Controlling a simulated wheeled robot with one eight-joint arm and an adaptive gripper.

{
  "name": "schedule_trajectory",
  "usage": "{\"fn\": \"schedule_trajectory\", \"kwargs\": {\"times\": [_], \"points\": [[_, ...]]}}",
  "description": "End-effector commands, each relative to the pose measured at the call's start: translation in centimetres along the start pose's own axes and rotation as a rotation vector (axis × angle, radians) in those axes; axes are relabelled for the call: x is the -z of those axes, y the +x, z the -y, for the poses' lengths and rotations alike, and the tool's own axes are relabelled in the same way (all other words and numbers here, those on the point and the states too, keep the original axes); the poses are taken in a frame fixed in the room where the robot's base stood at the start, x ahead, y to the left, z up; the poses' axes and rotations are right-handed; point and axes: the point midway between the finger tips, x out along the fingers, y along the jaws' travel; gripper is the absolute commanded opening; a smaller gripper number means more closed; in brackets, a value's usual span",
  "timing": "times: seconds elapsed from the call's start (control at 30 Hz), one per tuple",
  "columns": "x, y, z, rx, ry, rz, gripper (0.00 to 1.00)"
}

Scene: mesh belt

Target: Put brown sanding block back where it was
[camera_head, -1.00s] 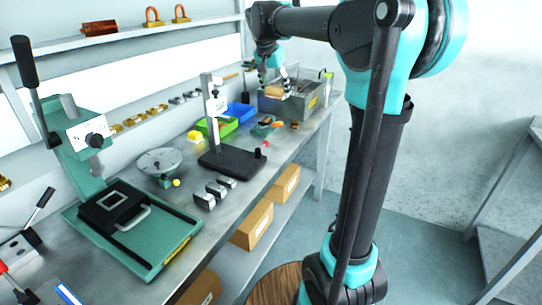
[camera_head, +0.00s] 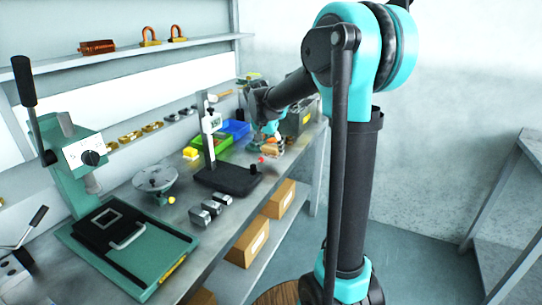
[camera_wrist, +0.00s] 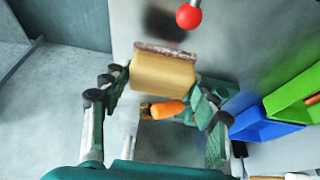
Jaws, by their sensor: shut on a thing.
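The brown sanding block (camera_wrist: 162,72), a tan block with a rough brown face along one side, is held between the fingers of my gripper (camera_wrist: 158,88) in the wrist view. In the head view my gripper (camera_head: 269,138) is low over the right part of the workbench (camera_head: 228,212), with the block (camera_head: 271,148) small at its tips. I cannot tell whether the block touches the bench top. A dark shadow shows beyond the block in the wrist view.
A red ball knob (camera_wrist: 188,16) stands just beyond the block. An orange-handled tool (camera_wrist: 168,109) lies near the fingers. Blue (camera_wrist: 262,126) and green (camera_wrist: 292,98) bins are to the right. The black-based stand (camera_head: 228,178) is left of my gripper; a grey crate (camera_head: 304,117) is behind.

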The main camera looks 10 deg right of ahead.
Motion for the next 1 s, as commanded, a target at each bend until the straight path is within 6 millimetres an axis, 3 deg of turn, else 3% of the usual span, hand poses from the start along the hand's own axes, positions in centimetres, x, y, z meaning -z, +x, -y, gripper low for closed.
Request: {"fn": "schedule_trajectory", "kwargs": {"times": [0.23, 0.67, 0.7, 0.83, 1.0], "points": [[-1.2, 2.9, 0.0, 0.0, 0.0, 0.0, 0.32], [-1.4, 3.5, 0.0, 0.0, 0.0, 0.0, 0.32], [-1.4, 3.4, 0.0, 0.0, 0.0, 0.0, 0.64], [-1.4, 3.4, 0.0, 0.0, 0.0, 0.0, 0.8], [-1.4, 3.4, 0.0, 0.0, 0.0, 0.0, 0.8]]}}
